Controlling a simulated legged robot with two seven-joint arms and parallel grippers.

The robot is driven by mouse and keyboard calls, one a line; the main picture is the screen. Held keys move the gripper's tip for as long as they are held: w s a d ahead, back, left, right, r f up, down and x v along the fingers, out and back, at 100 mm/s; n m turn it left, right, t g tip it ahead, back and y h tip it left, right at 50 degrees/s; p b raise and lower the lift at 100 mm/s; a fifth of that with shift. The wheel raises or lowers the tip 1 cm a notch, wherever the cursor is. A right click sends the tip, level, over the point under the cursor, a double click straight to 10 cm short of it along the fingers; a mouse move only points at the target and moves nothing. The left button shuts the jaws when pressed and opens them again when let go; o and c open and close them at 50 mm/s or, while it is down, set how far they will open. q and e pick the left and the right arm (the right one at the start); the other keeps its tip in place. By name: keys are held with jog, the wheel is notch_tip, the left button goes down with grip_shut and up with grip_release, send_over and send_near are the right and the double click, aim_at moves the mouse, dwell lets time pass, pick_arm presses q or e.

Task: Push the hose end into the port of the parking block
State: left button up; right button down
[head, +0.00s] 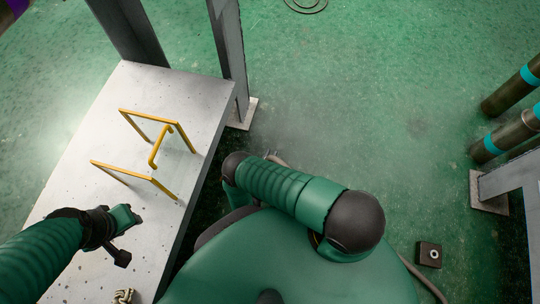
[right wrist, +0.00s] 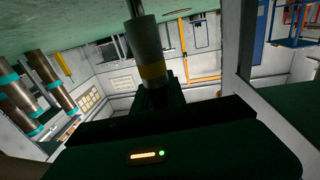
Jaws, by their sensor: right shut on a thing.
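The parking block (head: 429,254) is a small dark block with a pale round port on top, on the green floor at the lower right of the head view. The hose (head: 427,283) shows as a thin grey-brown line on the floor near it. In the head view my right arm hides most of this gripper. My left gripper (head: 124,222) is over the pale table; its jaw opening is unclear.
The pale table (head: 90,110) carries yellow bent-bar frames (head: 150,180). Grey posts (head: 230,60) stand behind it. Dark pipes with teal bands (head: 490,145) and a grey stand (head: 490,190) are at right. The middle floor is clear.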

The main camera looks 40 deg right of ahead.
jog(key=shift+f, duration=0.1)
jog(key=shift+f+b, duration=0.35)
jog(key=shift+b, duration=0.05)
jog(key=shift+f+b, duration=0.55)
jog(key=shift+f, duration=0.1)
jog(key=shift+s+f+b, duration=0.1)
jog(key=shift+f+b, duration=0.2)
jog(key=shift+f, duration=0.05)
jog(key=shift+f+b, duration=0.3)
jog(key=shift+f, duration=0.05)
jog(key=c, duration=1.3)
grip_release()
